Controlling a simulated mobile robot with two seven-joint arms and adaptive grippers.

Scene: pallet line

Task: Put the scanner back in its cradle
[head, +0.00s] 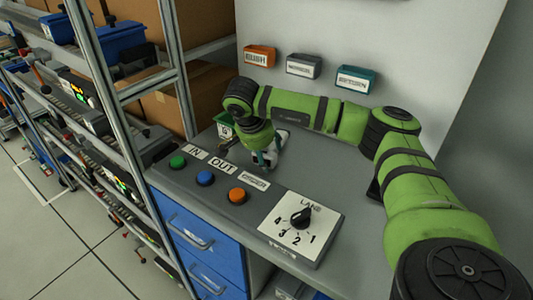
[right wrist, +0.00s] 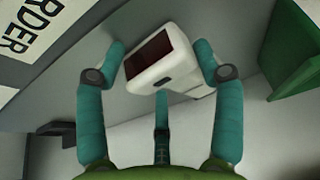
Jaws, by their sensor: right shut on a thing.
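The scanner (right wrist: 172,70), white with a dark red window, is between the teal fingers of my right gripper (right wrist: 165,72) in the right wrist view. The gripper is shut on it, and the scanner sits tilted between the fingertips. In the head view my right gripper (head: 265,158) points down just above the grey bench, behind the button panel, and mostly hides the scanner. I cannot make out the cradle for certain in either view. My left gripper is out of view.
The button panel (head: 215,165) with green, blue and orange buttons and a lane dial (head: 302,217) lies at the bench's front. A green bin (head: 224,127) stands close behind the gripper. Three labelled bins hang on the wall. A metal rack (head: 131,95) stands left.

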